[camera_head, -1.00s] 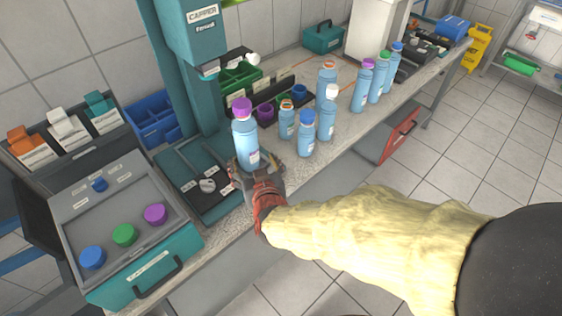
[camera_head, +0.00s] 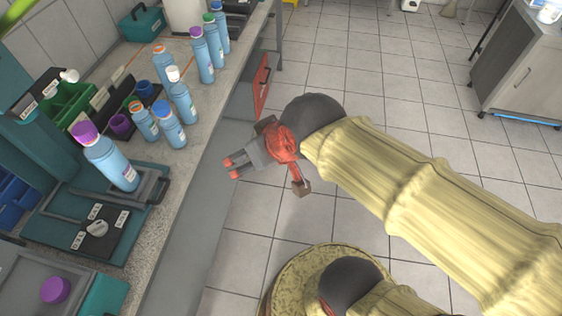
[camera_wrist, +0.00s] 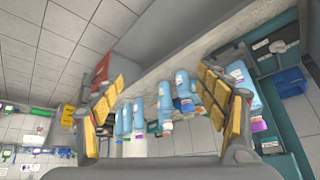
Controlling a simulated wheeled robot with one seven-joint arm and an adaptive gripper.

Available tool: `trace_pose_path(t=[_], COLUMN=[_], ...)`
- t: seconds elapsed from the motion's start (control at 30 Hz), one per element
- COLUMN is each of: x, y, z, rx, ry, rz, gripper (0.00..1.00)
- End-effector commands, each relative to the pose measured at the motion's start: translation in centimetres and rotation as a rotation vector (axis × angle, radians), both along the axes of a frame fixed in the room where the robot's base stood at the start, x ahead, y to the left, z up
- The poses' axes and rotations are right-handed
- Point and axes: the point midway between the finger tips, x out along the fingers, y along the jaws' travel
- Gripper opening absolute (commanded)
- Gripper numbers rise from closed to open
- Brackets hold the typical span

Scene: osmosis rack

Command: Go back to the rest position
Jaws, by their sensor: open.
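My gripper (camera_head: 232,168) is open and empty, off the front edge of the bench and over the floor in the head view. Its two fingers are spread in the wrist view (camera_wrist: 160,110), with nothing between them and the bench beyond. A blue bottle with a purple cap (camera_head: 112,165) stands on the teal capper base (camera_head: 60,225), to the left of my gripper and apart from it. My arm in its yellow cover reaches in from the lower right.
Several capped blue bottles (camera_head: 181,100) stand along the bench (camera_head: 190,170). A red panel (camera_head: 262,88) shows at the bench front. A grey cabinet (camera_head: 515,70) stands at the far right. The tiled floor (camera_head: 400,120) between is open.

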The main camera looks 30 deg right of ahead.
Motion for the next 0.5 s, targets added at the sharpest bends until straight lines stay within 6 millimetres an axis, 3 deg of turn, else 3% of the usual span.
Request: trace_pose_path(t=[0.1, 0.2, 0.5], x=[-3.4, -4.8, -5.2], y=[-3.0, -4.0, -4.1], z=[0.3, 0.2, 0.2], rx=[-0.034, -0.048, -0.051], ry=[0.058, 0.086, 0.095], rz=[-0.071, -0.099, -0.104], gripper=[0.74, 0.74, 0.74])
